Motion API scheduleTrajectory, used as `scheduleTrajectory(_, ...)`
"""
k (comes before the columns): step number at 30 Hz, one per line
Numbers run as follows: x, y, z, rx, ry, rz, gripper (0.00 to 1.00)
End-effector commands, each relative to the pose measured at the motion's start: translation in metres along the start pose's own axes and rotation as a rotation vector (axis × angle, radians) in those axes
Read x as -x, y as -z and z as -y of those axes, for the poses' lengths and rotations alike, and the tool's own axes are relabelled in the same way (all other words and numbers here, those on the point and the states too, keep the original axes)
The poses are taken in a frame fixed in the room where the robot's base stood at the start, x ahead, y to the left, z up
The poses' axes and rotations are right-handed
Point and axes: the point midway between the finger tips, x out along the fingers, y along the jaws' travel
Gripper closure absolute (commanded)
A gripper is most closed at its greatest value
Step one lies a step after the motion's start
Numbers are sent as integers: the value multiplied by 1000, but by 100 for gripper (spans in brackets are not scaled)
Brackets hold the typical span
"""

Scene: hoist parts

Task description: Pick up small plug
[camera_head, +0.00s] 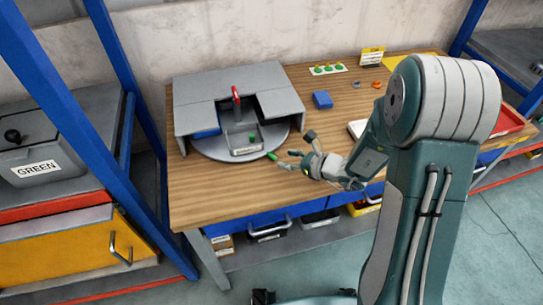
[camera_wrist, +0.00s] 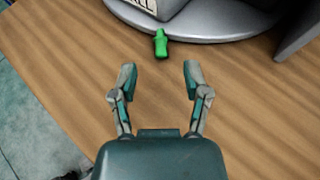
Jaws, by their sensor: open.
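A small green plug (camera_wrist: 160,42) lies on the wooden table, close against the edge of a round grey turntable, in the upper middle of the wrist view. It also shows in the head view (camera_head: 272,156) at the turntable's front right. My gripper (camera_wrist: 158,78) is open and empty, its two fingers spread on either side of the line to the plug. The plug is beyond the fingertips, not between them. In the head view my gripper (camera_head: 290,160) is just right of the plug, low over the table.
The grey turntable (camera_head: 215,151) carries a labelled block with a red-topped post and a green piece, under a grey housing (camera_head: 283,104). A blue box (camera_head: 322,99) and a card with green buttons (camera_head: 327,69) sit behind. Bare wood lies in front of the turntable.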

Motion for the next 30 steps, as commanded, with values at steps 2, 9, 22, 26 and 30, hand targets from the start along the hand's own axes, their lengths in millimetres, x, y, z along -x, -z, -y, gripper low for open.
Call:
scheduleTrajectory(2,-13,3,-1,0,-4,-2,39)
scheduleTrajectory(9,-44,4,0,2,-3,-1,39)
scheduleTrajectory(22,-47,4,1,1,0,-1,79)
scheduleTrajectory(26,-46,4,1,1,0,-1,94)
scheduleTrajectory(30,-46,4,1,1,-1,-1,98)
